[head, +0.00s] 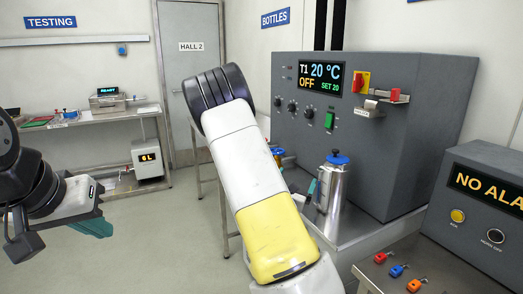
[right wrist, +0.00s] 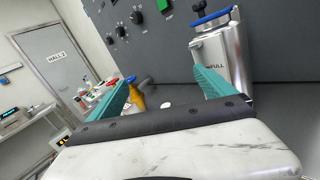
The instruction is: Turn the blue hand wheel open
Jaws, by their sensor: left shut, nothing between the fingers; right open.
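A small blue part, possibly the hand wheel (head: 278,151), shows on a brass-yellow body beside my right arm, low at the grey machine's front. In the right wrist view, a blue top (right wrist: 130,79) sits on the yellow body (right wrist: 138,97), close behind the left finger and partly hidden by it. My right gripper (right wrist: 164,76) is open, its teal fingers apart with nothing between them. In the head view my forearm hides most of it; one teal finger shows left of the steel canister. My left gripper (head: 93,226) is shut and empty at far left.
The steel canister (head: 331,190) with a blue lid, marked FULL, stands close to my right finger. The grey machine (head: 400,130) rises behind. An alarm box (head: 485,205) and several small coloured padlocks are at right. Floor at left is free.

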